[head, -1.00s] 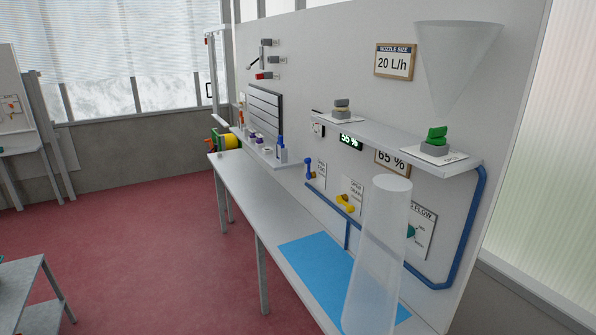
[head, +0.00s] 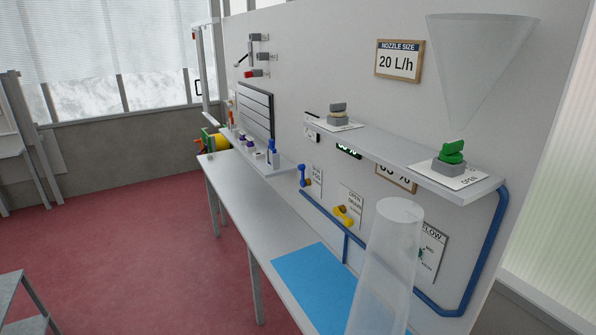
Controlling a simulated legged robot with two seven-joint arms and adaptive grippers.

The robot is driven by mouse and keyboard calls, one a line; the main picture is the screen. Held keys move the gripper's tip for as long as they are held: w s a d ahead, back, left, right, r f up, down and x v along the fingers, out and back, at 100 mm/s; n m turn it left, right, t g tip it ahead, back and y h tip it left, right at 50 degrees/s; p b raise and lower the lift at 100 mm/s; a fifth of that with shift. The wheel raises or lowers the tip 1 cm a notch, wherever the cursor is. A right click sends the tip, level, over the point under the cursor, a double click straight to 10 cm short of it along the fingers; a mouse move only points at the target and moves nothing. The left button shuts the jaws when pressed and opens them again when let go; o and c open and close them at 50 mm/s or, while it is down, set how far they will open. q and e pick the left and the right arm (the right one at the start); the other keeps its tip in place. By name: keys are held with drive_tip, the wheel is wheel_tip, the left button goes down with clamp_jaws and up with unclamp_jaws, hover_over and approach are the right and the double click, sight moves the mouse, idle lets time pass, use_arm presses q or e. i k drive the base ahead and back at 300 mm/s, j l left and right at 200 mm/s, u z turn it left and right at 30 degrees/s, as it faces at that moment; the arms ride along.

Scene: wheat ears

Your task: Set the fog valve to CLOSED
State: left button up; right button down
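A blue valve handle (head: 303,175) is on the wall above the bench, upright or nearly so, beside a small white label plate (head: 317,182). The plate's print is too small to read surely; it may be the fog valve. To its right is a yellow valve handle (head: 343,215), lying roughly sideways, with a plate (head: 352,197) that seems to read OPEN and DRAIN. A teal knob on a FLOW plate (head: 434,243) is mostly hidden behind a translucent column (head: 392,255). Neither of my grippers is in view.
A grey bench (head: 232,205) with a blue mat (head: 312,285) runs along the wall below the valves. A shelf (head: 395,155) holds a grey-and-tan knob (head: 338,115) and a green knob (head: 451,153) under a translucent cone (head: 480,60). A blue pipe (head: 486,255) runs below. Red floor (head: 150,245) is clear.

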sight(300, 168)
drive_tip(key=i+j, duration=0.3)
drive_tip(key=j, duration=0.15)
drive_tip(key=i+j+z, duration=0.1)
drive_tip(key=i+j, duration=0.15)
drive_tip(key=j, duration=0.2)
drive_tip(key=i+j, duration=0.3)
drive_tip(key=j, duration=0.15)
drive_tip(key=i+j, duration=0.25)
drive_tip(key=j, duration=0.2)
drive_tip(key=i+j+z, duration=0.1)
drive_tip(key=i+j, duration=0.2)
drive_tip(key=j, duration=0.15)
drive_tip(key=i+j, duration=0.25)
drive_tip(key=j, duration=0.25)
drive_tip(key=i+j+z, duration=0.1)
drive_tip(key=i+j, duration=0.15)
drive_tip(key=j, duration=0.2)
drive_tip(key=i+j, duration=0.2)
drive_tip(key=j, duration=0.3)
